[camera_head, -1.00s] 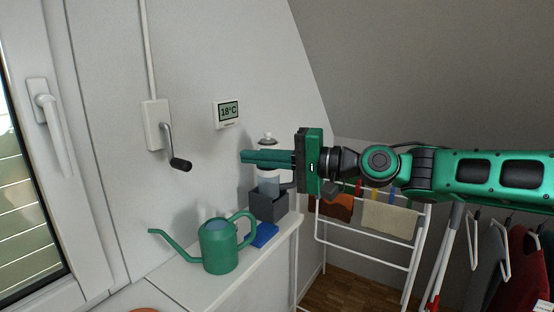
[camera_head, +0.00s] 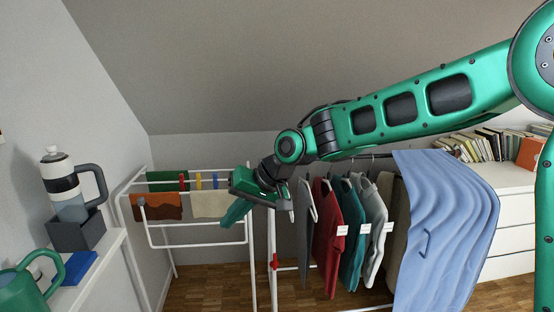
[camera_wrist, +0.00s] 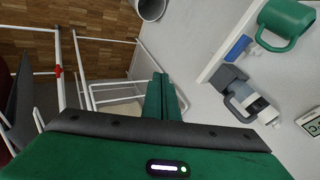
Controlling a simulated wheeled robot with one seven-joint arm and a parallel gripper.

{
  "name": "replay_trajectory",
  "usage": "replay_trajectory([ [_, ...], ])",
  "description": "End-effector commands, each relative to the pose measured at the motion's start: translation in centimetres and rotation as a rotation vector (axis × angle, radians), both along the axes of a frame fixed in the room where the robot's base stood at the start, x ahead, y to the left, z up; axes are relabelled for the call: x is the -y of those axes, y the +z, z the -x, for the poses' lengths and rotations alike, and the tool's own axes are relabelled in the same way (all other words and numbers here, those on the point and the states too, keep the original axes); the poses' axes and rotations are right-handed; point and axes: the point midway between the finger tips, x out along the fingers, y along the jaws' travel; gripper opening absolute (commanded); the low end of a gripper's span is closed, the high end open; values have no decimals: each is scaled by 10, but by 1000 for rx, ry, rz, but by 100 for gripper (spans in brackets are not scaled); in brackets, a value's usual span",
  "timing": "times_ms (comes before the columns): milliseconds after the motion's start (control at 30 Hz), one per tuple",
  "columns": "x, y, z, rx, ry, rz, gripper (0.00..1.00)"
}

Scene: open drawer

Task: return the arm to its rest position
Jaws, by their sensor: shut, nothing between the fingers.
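My gripper (camera_head: 228,218) is shut and empty. In the head view it hangs tilted down to the left, in front of the white drying rack (camera_head: 178,182), with my green arm reaching in from the right. I cannot tell whether it touches the rack. In the wrist view the closed fingers of my gripper (camera_wrist: 162,92) point toward the rack, apart from the white shelf.
A clothes rail with shirts (camera_head: 328,225), a blue sheet (camera_head: 440,230) and a white dresser (camera_head: 515,185) stand right.

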Motion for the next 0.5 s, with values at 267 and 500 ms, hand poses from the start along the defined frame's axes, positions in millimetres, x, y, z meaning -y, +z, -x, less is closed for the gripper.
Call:
replay_trajectory([
  [267, 182, -18, -6, 12, -210, 268, 0],
  [500, 331, -23, 42, -60, -400, 444, 0],
])
